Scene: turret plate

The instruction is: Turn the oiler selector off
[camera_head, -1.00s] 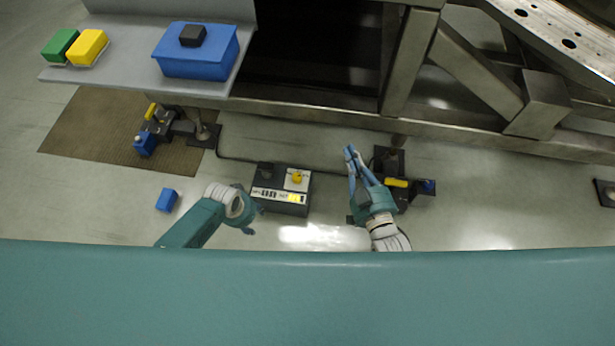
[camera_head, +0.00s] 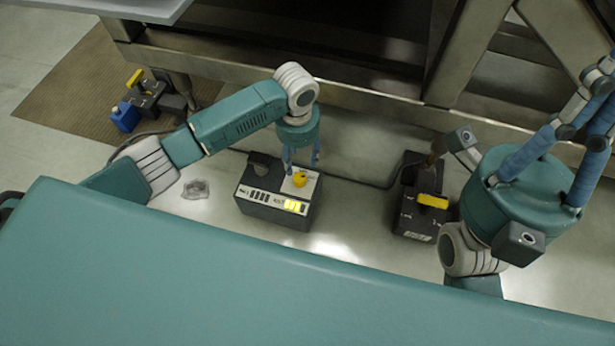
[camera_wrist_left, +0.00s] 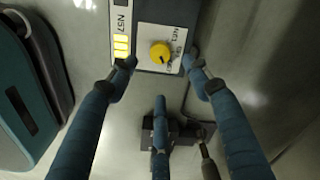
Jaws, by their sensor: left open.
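The control box (camera_head: 262,207) is dark with a light label strip, a dark knob (camera_head: 262,164) on the left and a yellow selector knob (camera_head: 299,179) on a white plate at the right. Yellow lit bars show beside the plate. My left gripper (camera_head: 300,158) points down over the yellow knob, open. In the left wrist view the yellow knob (camera_wrist_left: 160,52) lies between the spread blue fingers of my left gripper (camera_wrist_left: 160,65), which seem not to touch it. My right gripper (camera_head: 600,90) is raised at the right edge, its fingertips partly cut off.
A dark floor unit with a yellow pedal (camera_head: 432,201) stands right of the box, near my right arm. Another unit with a blue block (camera_head: 125,117) stands on the brown mat (camera_head: 75,95). A metal frame (camera_head: 230,69) runs behind. A small grey item (camera_head: 195,190) lies left of the box.

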